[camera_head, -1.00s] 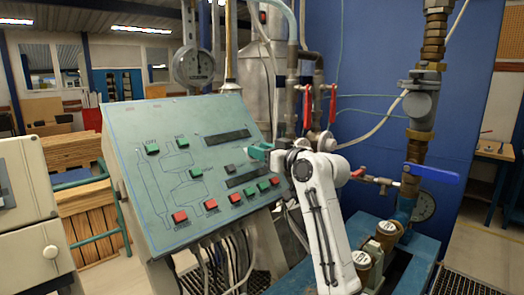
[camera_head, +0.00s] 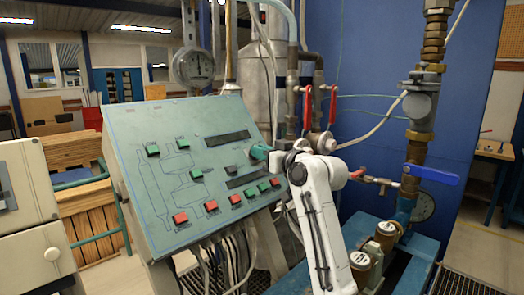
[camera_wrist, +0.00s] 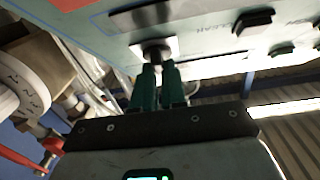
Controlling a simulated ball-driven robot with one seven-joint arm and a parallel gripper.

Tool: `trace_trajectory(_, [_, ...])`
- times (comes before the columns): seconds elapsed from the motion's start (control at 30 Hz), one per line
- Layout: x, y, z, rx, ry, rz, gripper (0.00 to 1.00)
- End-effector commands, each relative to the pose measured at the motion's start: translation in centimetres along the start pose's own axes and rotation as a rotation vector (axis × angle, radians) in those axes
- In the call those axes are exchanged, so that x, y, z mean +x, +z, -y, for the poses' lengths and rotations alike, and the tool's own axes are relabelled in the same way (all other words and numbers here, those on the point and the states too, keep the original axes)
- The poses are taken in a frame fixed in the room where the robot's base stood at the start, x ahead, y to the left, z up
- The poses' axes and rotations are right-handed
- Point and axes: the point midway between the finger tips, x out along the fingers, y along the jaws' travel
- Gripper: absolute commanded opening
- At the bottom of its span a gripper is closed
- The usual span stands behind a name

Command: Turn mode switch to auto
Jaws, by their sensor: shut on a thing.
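The mode switch (camera_wrist: 155,50) is a dark knob on a pale square plate, at the upper centre of the wrist view. It sits on the sloping green control panel (camera_head: 128,122). My gripper (camera_wrist: 158,72) has two green fingers, close together, with their tips at the knob and closed on it. In the head view my gripper (camera_head: 259,152) reaches the panel's right edge from the right. There the knob is hidden behind the fingers. I cannot read the switch's position or its labels.
Several red and green push buttons, such as a red one (camera_head: 180,218), lie left of and below my gripper on the panel. Pipes with red-handled valves (camera_head: 332,105) stand close behind my arm. A blue-handled valve (camera_head: 432,173) is at the right.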

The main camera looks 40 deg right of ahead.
Motion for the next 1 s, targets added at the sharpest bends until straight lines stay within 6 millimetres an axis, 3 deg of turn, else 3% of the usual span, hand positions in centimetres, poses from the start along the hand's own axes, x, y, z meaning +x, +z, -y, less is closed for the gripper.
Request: trace_trajectory(1.0, [0.23, -0.27, 0.73, 0.518, 0.463, 0.0, 0.0])
